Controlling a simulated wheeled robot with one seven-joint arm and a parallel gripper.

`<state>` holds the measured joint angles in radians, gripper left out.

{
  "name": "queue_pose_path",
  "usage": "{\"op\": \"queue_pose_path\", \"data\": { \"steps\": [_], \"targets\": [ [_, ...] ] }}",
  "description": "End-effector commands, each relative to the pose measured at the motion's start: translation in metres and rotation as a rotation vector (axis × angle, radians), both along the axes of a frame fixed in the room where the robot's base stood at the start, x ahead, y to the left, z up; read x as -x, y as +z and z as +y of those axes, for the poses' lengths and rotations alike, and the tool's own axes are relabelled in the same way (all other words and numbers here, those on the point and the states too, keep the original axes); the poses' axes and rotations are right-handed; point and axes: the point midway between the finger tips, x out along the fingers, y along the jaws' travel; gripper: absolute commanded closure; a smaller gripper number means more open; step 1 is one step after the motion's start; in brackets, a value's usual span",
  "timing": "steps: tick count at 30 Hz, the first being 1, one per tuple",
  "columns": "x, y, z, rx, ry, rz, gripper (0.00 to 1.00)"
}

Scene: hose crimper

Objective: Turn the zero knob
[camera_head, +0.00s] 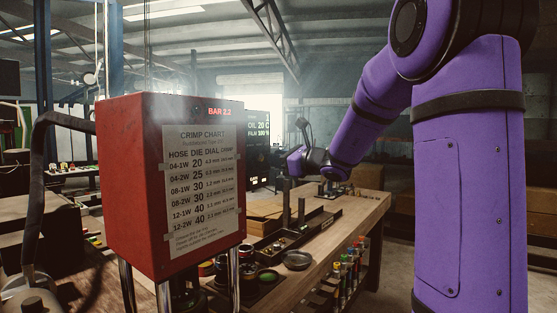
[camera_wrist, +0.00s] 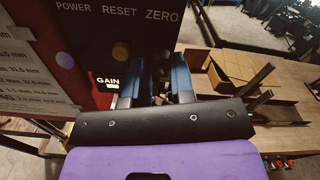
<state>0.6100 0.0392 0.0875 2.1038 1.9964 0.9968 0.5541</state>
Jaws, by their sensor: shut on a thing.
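A purple dot sits below POWER and a yellow one below RESET. A small lit GAIN label (camera_wrist: 108,81) is just left of my fingers. My gripper (camera_wrist: 155,88) has its two blue-grey fingers at the panel, below the ZERO label. They are shut on what appears to be the zero knob, which is mostly hidden in the dark gap between them. In the head view my purple arm reaches over the bench, and the fingertips cannot be made out.
A red box (camera_head: 115,190) with a crimp chart (camera_head: 203,195) stands close at the left of the head view. The wooden bench (camera_head: 345,220) holds trays, a round dish (camera_head: 297,260) and small bottles. A cardboard box (camera_wrist: 232,70) lies right of my fingers.

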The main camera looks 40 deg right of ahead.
Motion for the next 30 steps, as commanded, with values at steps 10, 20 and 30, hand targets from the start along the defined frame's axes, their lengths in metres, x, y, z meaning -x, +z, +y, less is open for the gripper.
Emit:
{"op": "queue_pose_path", "data": {
  "steps": [10, 20, 30],
  "targets": [
    [-0.0001, -0.0003, -0.0003, 0.281, 0.001, -0.101, 1.00],
    [0.0000, -0.0004, -0.0009, 0.449, 0.000, -0.162, 1.00],
    [0.0000, -0.0004, -0.0007, 0.502, 0.001, -0.181, 1.00]
  ]
}}
